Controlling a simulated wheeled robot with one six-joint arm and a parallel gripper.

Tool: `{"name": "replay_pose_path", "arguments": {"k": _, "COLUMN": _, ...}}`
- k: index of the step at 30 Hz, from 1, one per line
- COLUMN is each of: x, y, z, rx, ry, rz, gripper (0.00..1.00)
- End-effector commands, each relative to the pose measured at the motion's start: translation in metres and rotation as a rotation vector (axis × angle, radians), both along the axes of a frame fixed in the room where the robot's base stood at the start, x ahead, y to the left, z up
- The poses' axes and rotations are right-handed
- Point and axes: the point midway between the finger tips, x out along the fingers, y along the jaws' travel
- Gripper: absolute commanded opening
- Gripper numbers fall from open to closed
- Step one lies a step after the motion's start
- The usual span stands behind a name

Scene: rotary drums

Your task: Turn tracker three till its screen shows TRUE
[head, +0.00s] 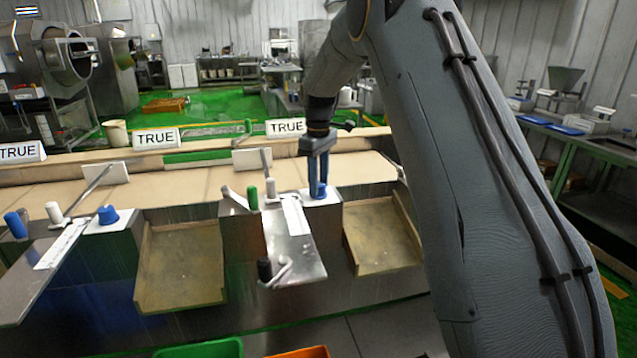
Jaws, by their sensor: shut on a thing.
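My gripper (318,182) points down at the right station of the bench and is shut on its blue knob (319,193), which is largely hidden between the fingers. The knob stands on a white plate (325,199). The right screen (286,127) behind it reads TRUE. The middle screen (157,138) and the left screen (18,151) also read TRUE. Another blue knob (107,214) stands free at the station to the left. No station number is legible.
Beside my gripper stand a green-topped post (252,197), a white post (270,188) and a slanted metal rod (265,162). My arm hides the bench's right end.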

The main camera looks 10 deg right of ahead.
Motion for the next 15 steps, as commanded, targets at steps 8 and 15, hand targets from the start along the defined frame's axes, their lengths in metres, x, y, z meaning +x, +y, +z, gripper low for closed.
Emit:
{"name": "replay_pose_path", "arguments": {"k": 8, "x": 0.0008, "y": -0.0004, "z": 0.0020, "rx": 0.001, "ry": -0.004, "rz": -0.003, "gripper": 0.11}}
{"name": "replay_pose_path", "arguments": {"k": 15, "x": 0.0006, "y": -0.0002, "z": 0.0013, "rx": 0.001, "ry": -0.002, "rz": -0.002, "gripper": 0.52}}
